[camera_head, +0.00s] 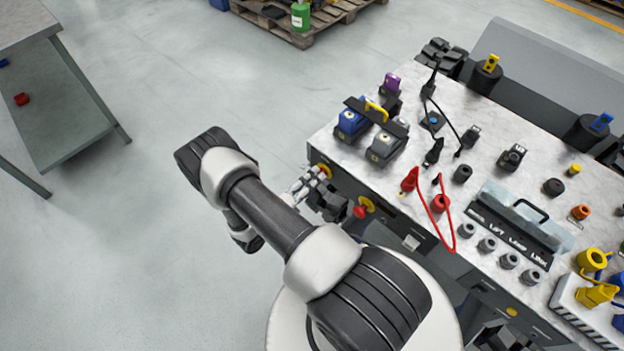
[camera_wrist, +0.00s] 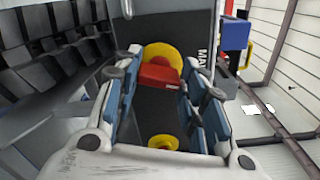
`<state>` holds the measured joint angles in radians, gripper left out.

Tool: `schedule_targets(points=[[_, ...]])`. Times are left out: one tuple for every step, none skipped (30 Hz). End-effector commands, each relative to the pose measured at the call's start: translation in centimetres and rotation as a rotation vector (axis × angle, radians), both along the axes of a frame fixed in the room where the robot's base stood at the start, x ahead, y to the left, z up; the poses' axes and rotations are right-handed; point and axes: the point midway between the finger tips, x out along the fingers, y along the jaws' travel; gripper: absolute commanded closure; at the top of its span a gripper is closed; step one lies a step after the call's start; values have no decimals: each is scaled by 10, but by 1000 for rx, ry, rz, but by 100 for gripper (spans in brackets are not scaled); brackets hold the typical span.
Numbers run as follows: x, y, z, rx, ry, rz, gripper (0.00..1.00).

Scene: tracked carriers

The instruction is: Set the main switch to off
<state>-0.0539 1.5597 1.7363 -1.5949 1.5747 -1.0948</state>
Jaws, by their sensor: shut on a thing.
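The main switch shows in the wrist view as a red handle (camera_wrist: 158,76) on a round yellow plate (camera_wrist: 172,54), on a dark panel beside lettering that looks like "MAIN". My gripper (camera_wrist: 162,72) has its two fingers on either side of the red handle and is shut on it. The handle lies across the gap between the fingertips. In the head view my gripper (camera_head: 318,182) is at the bench's front face, by a yellow plate (camera_head: 325,170); it hides the handle there. I cannot read which position the switch is in.
A red knob on yellow (camera_head: 360,212) sits close to the right of my gripper on the same face. Above, the bench top (camera_head: 335,140) carries blue (camera_head: 350,122) and grey (camera_head: 383,147) units and a red cable (camera_head: 452,225).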

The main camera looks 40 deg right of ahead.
Motion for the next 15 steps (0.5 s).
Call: schedule_targets(points=[[0, 0, -1, -2, 39, -1, 86], [0, 0, -1, -4, 63, -1, 86], [0, 0, -1, -6, 93, -1, 86], [0, 0, -1, -8, 114, -1, 86], [0, 0, -1, -9, 134, -1, 86], [0, 0, -1, -11, 160, -1, 86], [0, 0, -1, -13, 178, -1, 86], [0, 0, -1, -14, 194, -1, 86], [0, 0, -2, -16, 215, -1, 86], [0, 0, -2, -17, 228, -1, 86], [0, 0, -2, -18, 242, -1, 86], [0, 0, -2, -19, 257, -1, 86], [0, 0, -2, -20, 268, -1, 86], [0, 0, -2, -21, 277, -1, 86], [0, 0, -2, -21, 287, -1, 86]])
